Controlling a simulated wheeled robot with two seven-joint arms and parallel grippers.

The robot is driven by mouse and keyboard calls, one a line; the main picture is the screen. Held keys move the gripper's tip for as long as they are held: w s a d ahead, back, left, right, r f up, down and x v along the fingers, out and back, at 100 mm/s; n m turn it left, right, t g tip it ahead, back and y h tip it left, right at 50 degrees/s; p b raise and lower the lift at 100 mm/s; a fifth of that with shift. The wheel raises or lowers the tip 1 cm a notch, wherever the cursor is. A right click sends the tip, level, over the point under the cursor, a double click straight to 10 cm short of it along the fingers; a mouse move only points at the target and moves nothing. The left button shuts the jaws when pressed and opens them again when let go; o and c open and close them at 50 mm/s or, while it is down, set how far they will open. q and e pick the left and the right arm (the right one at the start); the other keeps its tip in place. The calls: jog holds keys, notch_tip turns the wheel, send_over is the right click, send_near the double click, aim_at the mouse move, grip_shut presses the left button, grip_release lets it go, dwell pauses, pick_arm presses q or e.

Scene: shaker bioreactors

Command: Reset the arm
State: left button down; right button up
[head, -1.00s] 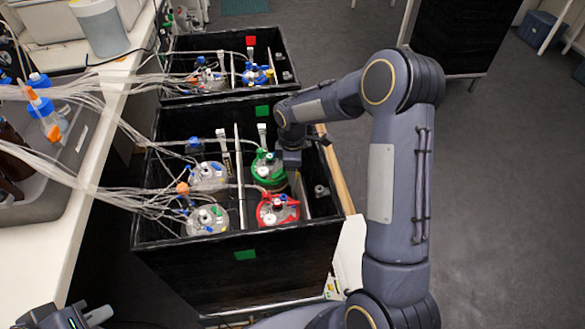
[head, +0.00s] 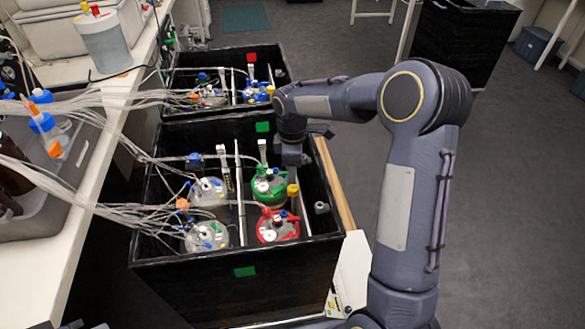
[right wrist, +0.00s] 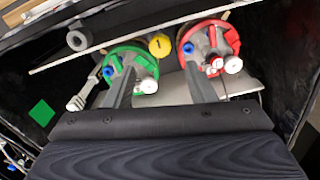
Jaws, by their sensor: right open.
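My right arm reaches in from the right of the head view, its elbow bent high. My right gripper (head: 293,168) points down over the right half of the near black box (head: 190,262). In the right wrist view the gripper (right wrist: 160,85) is open, its two fingers apart with nothing held between them. Below it are a green-topped vessel (head: 269,186) and a red-topped vessel (head: 278,226), with a yellow cap (right wrist: 159,45) between them. Only a sliver of my left gripper (head: 88,326) shows at the bottom edge, too little to tell its state.
Two clear vessels (head: 207,235) stand in the box's left half, past a thin divider (head: 240,190). Tubes (head: 110,213) run from them to the white bench (head: 52,255). A second black box (head: 190,108) stands behind. Open floor (head: 520,200) lies to the right.

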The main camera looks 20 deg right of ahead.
jog(key=s+r+m+t+y, duration=0.1)
jog(key=s+r+m, duration=0.3)
jog(key=s+r, duration=0.35)
jog(key=s+a+r+m+t+y, duration=0.1)
jog(key=s+m, duration=0.4)
jog(key=s, duration=0.5)
jog(key=s+a+r+m+t+y+p, duration=0.1)
jog(key=s+a+r+m+t, duration=0.2)
jog(key=s, duration=0.7)
jog(key=shift+s+m+t+y, duration=0.2)
jog(key=shift+m+t+y, duration=0.15)
jog(key=shift+m, duration=0.85)
jog(key=shift+a, duration=0.1)
